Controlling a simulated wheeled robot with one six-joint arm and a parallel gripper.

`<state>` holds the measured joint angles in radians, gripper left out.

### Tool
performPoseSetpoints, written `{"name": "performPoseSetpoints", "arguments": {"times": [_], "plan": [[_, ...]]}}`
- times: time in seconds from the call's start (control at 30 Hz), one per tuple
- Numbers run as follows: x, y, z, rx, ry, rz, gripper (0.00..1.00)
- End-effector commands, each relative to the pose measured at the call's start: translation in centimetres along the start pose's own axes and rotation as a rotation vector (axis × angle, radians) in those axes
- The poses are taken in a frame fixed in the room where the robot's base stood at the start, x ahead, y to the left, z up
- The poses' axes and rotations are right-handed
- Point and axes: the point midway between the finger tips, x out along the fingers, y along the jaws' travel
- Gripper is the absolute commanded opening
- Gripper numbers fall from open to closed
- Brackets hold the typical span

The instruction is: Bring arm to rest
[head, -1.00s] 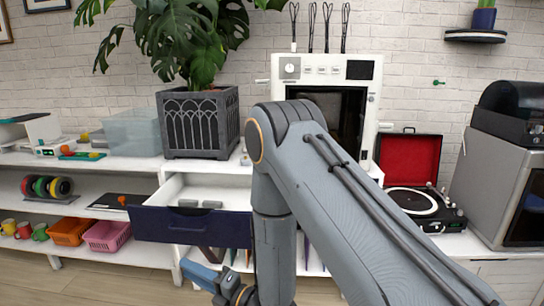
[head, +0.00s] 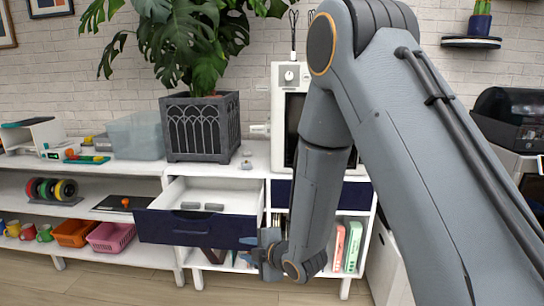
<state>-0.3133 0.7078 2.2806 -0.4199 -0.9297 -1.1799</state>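My arm (head: 440,150) fills the right half of the head view, its elbow raised near the top and its forearm hanging down. My gripper (head: 250,250) is at the lower end, near the right front corner of an open drawer (head: 190,226). The fingers are small and seen from the side, so I cannot tell whether they are open or shut. The drawer has a dark blue front, is pulled out, and holds a few small grey pieces (head: 205,206).
A dark planter (head: 200,126) with a leafy plant stands on the white cabinet top. A clear bin (head: 136,136) is left of it. Orange (head: 73,233) and pink (head: 108,237) baskets sit on the lower shelf. Wooden floor (head: 120,285) lies clear in front. My arm partly hides a white machine (head: 283,76).

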Motion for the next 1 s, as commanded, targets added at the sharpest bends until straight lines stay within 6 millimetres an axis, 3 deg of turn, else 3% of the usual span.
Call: {"name": "performPoseSetpoints", "arguments": {"times": [0.03, 0.1, 0.17, 0.3, 0.47, 0.6, 0.7, 0.8, 1.0], "plan": [[-2.1, 1.2, 1.8, 0.089, -0.072, -0.037, 0.27], [-4.9, 1.5, 4.2, 0.237, -0.18, -0.097, 0.27], [-7.6, 1.5, 6.1, 0.37, -0.274, -0.142, 0.27], [-14.9, 0.9, 9.1, 0.696, -0.497, -0.221, 0.27], [-24.3, -0.8, 10.0, 1.087, -0.754, -0.278, 0.27], [-31.8, -2.6, 8.5, 1.403, -0.959, -0.307, 0.27], [-35.8, -3.6, 6.9, 1.571, -1.072, -0.321, 0.27], [-38.2, -4.3, 5.7, 1.68, -1.147, -0.331, 0.27], [-39.6, -4.8, 4.8, 1.747, -1.196, -0.339, 0.27]]}}
